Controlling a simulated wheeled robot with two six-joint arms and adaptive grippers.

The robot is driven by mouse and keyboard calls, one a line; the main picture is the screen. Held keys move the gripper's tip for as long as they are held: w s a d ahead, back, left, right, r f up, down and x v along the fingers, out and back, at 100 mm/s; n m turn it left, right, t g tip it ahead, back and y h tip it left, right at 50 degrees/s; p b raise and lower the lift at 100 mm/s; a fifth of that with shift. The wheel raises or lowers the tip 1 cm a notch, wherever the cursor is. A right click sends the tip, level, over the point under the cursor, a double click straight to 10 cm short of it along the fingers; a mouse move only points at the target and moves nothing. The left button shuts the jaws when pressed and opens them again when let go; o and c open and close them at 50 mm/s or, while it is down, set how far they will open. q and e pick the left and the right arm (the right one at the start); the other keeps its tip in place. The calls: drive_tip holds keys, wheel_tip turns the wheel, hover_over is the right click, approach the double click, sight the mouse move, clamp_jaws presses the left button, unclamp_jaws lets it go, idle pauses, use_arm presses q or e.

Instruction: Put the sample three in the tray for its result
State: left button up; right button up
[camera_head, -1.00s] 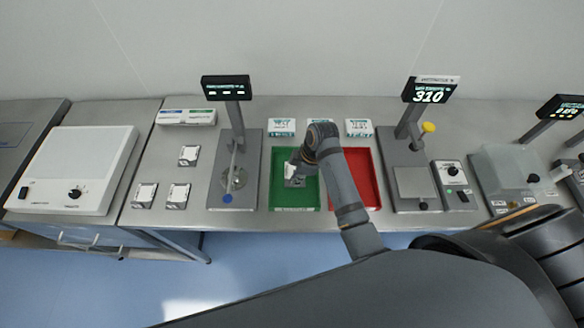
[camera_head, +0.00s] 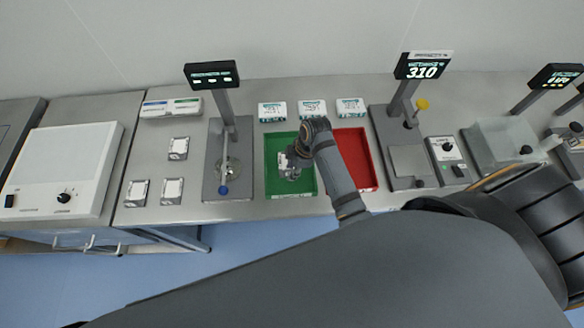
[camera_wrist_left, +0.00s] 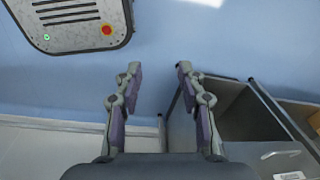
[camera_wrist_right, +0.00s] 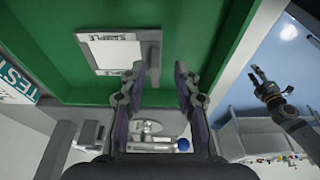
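A sample block with a white label reading "SAMPLE" (camera_wrist_right: 118,52) is in the green tray, seen in the right wrist view. Its number cannot be read. The green tray (camera_head: 277,184) stands in the middle of the bench, with the red tray (camera_head: 366,172) to its right. My right gripper (camera_head: 290,163) is over the green tray. Its two fingers (camera_wrist_right: 158,68) are apart, with the sample just beyond their tips, partly hidden by one finger. My left gripper (camera_wrist_left: 158,68) is open and empty above the blue floor, away from the bench.
Several small labelled boxes (camera_head: 272,112) stand behind the trays. Three similar blocks (camera_head: 178,148) lie at the left. An instrument (camera_head: 228,165) stands left of the green tray, and one showing 310 (camera_head: 408,160) right of the red tray.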

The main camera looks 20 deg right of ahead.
drive_tip(key=shift+w, duration=0.3)
drive_tip(key=b+v, duration=0.1)
drive_tip(key=v, duration=0.3)
drive_tip(key=shift+d+r, duration=0.1)
drive_tip(key=shift+r, duration=0.25)
use_arm(q)
drive_tip(key=shift+w+f+b, duration=0.6)
drive_tip(key=shift+w+f, duration=0.3)
drive_tip(key=shift+f, duration=0.15)
use_arm(e)
drive_tip(key=v, duration=0.7)
drive_tip(key=shift+r, duration=0.15)
